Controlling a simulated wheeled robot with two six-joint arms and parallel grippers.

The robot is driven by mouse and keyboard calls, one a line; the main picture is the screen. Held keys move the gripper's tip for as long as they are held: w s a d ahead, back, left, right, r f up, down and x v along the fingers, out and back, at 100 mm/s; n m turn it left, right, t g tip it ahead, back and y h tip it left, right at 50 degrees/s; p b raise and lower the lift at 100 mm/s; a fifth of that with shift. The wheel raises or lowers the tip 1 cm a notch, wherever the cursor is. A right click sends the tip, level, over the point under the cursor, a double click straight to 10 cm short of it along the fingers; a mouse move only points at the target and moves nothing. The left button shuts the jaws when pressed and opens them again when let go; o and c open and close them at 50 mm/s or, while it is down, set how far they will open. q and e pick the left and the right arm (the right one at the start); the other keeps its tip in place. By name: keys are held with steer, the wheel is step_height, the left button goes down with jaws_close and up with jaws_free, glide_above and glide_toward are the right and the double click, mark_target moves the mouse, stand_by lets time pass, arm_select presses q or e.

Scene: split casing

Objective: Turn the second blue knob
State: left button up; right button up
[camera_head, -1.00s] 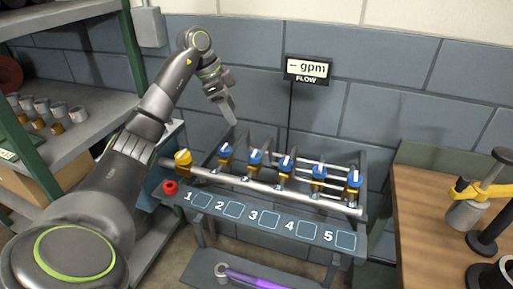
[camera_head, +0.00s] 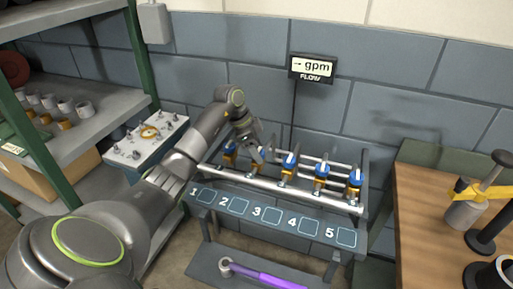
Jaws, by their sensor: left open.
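A row of several blue knobs on orange valves runs along a horizontal pipe on the grey bench (camera_head: 270,205). The first blue knob (camera_head: 230,148) shows just left of my left gripper. The third knob (camera_head: 290,160), fourth knob (camera_head: 321,170) and last knob (camera_head: 355,178) are in plain view to the right. The second blue knob is hidden or nearly so behind my left gripper (camera_head: 260,155). That gripper is open, pointing down at the second knob's place; I cannot tell whether it touches the knob. My right gripper is out of view.
A flow display (camera_head: 313,68) stands on a thin post behind the row. A purple-handled tool (camera_head: 265,278) lies on the lower shelf. A wooden table (camera_head: 430,235) is at right, a metal rack (camera_head: 90,130) at left.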

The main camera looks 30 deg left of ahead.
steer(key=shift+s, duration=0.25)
arm_select(q)
steer(key=c, duration=1)
